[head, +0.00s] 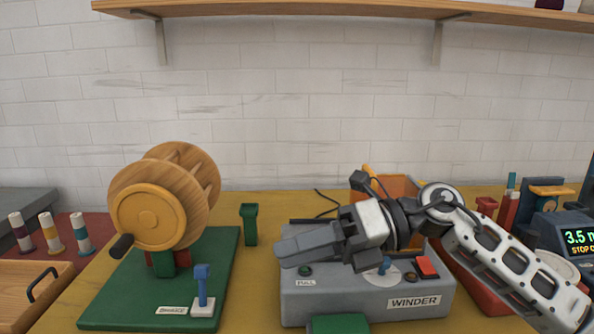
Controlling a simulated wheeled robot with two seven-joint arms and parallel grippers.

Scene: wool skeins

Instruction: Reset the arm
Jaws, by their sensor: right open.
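My right arm comes in from the lower right. Its gripper (284,250) points left, above the grey winder box (360,306), and is open with nothing seen between its fingers. The box bears a WINDER label, a FULL light, a blue-handled dial and a red switch. The gripper and wrist hide part of its top. My left gripper does not show.
A wooden drum with a crank (148,216) stands on a green base (125,300) at left, with a blue lever (202,285). A green post (249,224) stands between drum and winder. Orange bin (400,186) behind; display (578,238) at right; shelf (300,6) above.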

